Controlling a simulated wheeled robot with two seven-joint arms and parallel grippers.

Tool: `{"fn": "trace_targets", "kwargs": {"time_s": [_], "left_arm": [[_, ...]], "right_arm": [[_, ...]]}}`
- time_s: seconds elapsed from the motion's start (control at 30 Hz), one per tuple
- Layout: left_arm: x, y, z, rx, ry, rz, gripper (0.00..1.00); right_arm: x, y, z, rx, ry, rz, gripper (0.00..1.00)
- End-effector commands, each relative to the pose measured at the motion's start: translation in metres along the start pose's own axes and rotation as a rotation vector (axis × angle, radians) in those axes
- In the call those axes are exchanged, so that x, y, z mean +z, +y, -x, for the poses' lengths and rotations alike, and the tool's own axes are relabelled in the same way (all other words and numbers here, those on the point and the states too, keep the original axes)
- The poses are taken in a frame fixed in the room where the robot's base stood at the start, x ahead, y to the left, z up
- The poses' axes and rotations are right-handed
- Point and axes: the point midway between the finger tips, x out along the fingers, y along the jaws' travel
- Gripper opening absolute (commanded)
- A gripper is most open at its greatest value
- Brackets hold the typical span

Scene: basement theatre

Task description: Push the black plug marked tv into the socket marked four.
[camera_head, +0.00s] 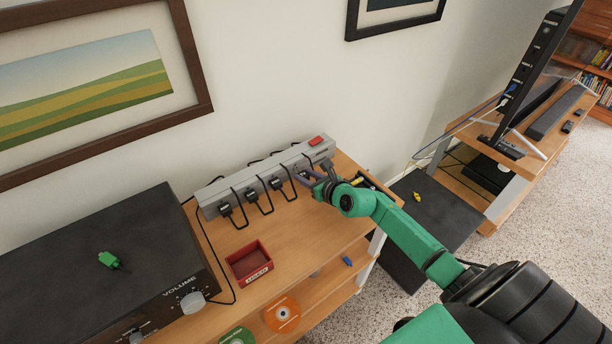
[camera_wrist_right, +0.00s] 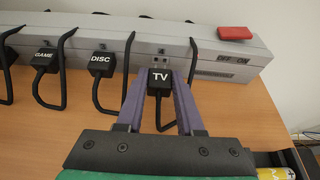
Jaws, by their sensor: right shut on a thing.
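The black plug marked TV (camera_wrist_right: 160,77) is between the two purple fingers of my right gripper (camera_wrist_right: 160,88), which is shut on it. Its cable loops down below it. The plug is just in front of the grey power strip (camera_wrist_right: 203,70); a socket face (camera_wrist_right: 170,56) with dark slots shows just above it. I cannot read a number there, and I cannot tell whether the plug touches the strip. In the head view my right gripper (camera_head: 313,183) is at the right part of the strip (camera_head: 262,176). My left gripper is not in view.
Plugs marked DISC (camera_wrist_right: 102,62) and GAME (camera_wrist_right: 45,60) sit left along the strip, under black hooks. A red switch (camera_wrist_right: 235,33) is at its right end. A red box (camera_head: 249,275) stands on the wooden shelf. A black amplifier (camera_head: 110,265) is at left.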

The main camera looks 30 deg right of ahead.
Motion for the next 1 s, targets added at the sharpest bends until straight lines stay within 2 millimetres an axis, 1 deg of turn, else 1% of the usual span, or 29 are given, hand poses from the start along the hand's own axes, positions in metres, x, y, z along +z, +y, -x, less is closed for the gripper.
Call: {"fn": "trace_targets", "kwargs": {"time_s": [0.7, 1.0], "left_arm": [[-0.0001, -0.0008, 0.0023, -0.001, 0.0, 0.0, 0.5], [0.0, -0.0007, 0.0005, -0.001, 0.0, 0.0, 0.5]], "right_arm": [[-0.0002, 0.0004, -0.0003, 0.001, 0.0, -0.001, 0.0], [0.0018, 0.0002, -0.0067, 0.0, -0.001, -0.001, 0.0]]}}
